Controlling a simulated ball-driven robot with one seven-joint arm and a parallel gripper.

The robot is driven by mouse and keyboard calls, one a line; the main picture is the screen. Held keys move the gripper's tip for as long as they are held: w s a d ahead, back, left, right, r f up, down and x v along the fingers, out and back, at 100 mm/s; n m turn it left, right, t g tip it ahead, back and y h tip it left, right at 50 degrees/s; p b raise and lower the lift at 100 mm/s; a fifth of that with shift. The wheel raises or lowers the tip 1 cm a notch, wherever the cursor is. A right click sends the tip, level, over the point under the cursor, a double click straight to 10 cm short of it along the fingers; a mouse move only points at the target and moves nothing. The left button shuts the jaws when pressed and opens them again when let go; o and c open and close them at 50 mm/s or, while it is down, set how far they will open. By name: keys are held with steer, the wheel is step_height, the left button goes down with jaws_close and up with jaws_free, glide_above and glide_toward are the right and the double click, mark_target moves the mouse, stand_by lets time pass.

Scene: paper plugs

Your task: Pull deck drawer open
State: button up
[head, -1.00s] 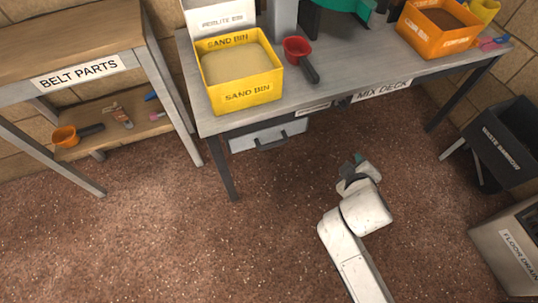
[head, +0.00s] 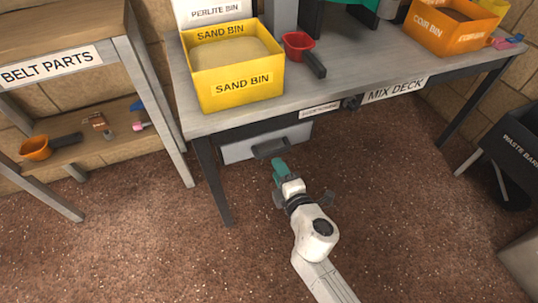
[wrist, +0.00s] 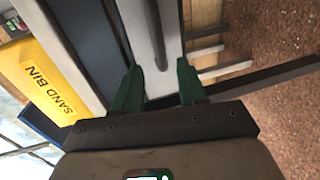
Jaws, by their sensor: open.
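The deck drawer (head: 236,152) is a grey front under the mix deck (head: 345,95), below the yellow sand bin, and looks shut. Its dark bar handle (head: 270,148) sticks out from the front. My gripper (head: 279,168) has green fingers and is just below and in front of the handle in the head view. In the wrist view my gripper (wrist: 161,75) is open, with the grey drawer front (wrist: 135,22) and the dark handle (wrist: 155,35) ahead, in line with the gap between the fingers. Whether the fingers touch the handle cannot be told.
The sand bin (head: 232,72) and a red scoop (head: 298,45) stand on the deck. A deck leg (head: 213,180) is left of the drawer. The belt parts shelf (head: 100,50) stands at left, a dark waste bin (head: 520,140) at right. The floor in front is clear.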

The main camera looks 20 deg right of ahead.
mark_target(270, 155)
steer(key=b+x, duration=0.1)
steer(key=x, duration=0.7)
steer(key=shift+w, duration=0.2)
jaws_close()
stand_by(0.4)
